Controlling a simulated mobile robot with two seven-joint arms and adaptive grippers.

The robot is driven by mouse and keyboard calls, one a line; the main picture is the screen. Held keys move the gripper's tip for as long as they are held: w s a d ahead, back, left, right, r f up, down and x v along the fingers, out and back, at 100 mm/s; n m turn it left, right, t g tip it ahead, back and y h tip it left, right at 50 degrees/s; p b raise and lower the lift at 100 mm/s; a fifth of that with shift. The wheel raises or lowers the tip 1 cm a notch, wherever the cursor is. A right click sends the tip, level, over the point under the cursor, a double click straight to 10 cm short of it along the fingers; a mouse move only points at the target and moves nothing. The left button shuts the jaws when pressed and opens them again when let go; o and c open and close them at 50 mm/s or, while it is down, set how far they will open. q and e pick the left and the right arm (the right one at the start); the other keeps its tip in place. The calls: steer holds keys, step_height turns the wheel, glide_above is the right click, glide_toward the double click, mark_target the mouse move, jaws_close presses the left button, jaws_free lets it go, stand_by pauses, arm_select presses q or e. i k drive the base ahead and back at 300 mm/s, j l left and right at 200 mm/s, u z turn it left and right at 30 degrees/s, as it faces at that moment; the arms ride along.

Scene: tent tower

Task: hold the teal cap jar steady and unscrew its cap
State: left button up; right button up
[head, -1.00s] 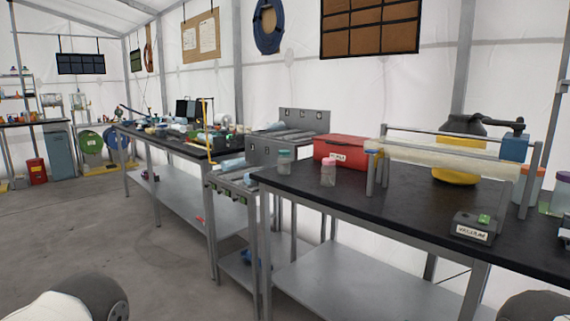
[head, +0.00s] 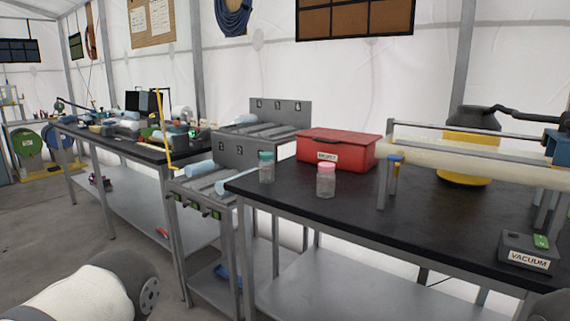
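The teal cap jar (head: 266,168) stands upright on the black worktop near its left corner, with its teal cap on top. It is a small clear jar. A similar jar with a pink cap (head: 326,180) stands to its right and nearer to me. No gripper touches either jar. Part of my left arm shows at the lower left, but its gripper is out of view. My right gripper is also out of view.
A red box (head: 338,150) sits behind the jars. A roller frame (head: 470,165) and a vacuum control box (head: 527,251) are on the right of the black worktop (head: 420,215). A grey stepped rack (head: 250,150) stands to the left. The worktop's front middle is clear.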

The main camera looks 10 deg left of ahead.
mark_target(266, 167)
steer(key=i+j+z, duration=0.35)
steer(key=j, duration=0.35)
steer(key=i+j+z, duration=0.15)
steer(key=i+j, duration=0.15)
steer(key=i+j+z, duration=0.15)
steer(key=j, duration=0.35)
steer(key=i+j+z, duration=0.2)
steer(key=j, duration=0.2)
steer(key=j+z, duration=0.15)
steer(key=j, duration=0.3)
steer(key=i+j+z, duration=0.15)
steer(key=j, duration=0.3)
